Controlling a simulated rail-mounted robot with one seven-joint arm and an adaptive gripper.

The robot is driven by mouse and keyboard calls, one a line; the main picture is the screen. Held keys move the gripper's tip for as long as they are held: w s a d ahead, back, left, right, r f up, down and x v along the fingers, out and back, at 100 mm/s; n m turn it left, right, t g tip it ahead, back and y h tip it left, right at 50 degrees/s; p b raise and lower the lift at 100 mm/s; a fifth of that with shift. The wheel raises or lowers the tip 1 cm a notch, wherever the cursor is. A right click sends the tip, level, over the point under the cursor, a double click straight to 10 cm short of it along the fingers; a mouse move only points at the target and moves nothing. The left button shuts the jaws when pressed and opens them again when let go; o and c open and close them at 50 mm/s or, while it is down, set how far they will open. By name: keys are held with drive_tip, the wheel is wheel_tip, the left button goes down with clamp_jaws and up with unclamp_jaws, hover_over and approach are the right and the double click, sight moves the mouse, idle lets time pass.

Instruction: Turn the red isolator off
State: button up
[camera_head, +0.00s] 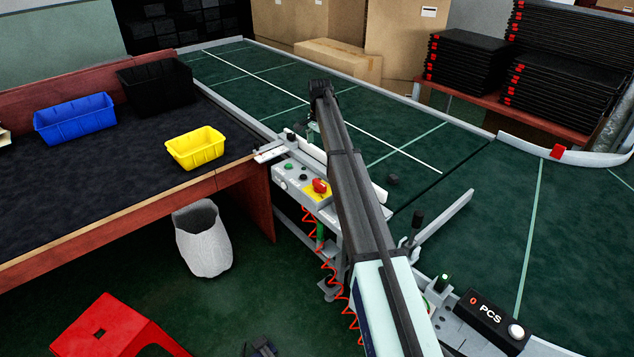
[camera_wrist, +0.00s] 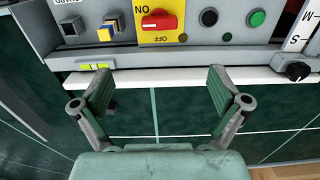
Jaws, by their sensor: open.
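The red isolator (camera_head: 320,186) is a red rotary handle on a yellow plate, on the grey control panel beside the conveyor. In the wrist view the red handle (camera_wrist: 159,21) lies crosswise, roughly horizontal, between the ON and OFF marks, which appear upside down. My gripper (camera_wrist: 162,75) is open and empty in the wrist view, its two fingers spread below the panel's edge in the picture. The handle is beyond the fingertips, between their lines, and apart from them. In the head view my arm reaches past the panel and my gripper is mostly hidden.
The grey panel (camera_head: 290,186) also carries a green button (camera_wrist: 257,18), a black button (camera_wrist: 209,17) and a selector switch (camera_wrist: 111,27). A white rail (camera_wrist: 262,78) runs along it. A yellow bin (camera_head: 196,147) stands on the dark table. A red coiled cable (camera_head: 330,262) hangs below.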

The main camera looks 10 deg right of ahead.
sight(319, 182)
wheel_tip(319, 182, down, 17)
drive_tip(key=p, duration=0.4)
drive_tip(key=shift+f, duration=0.1)
drive_tip(key=c, duration=1.2)
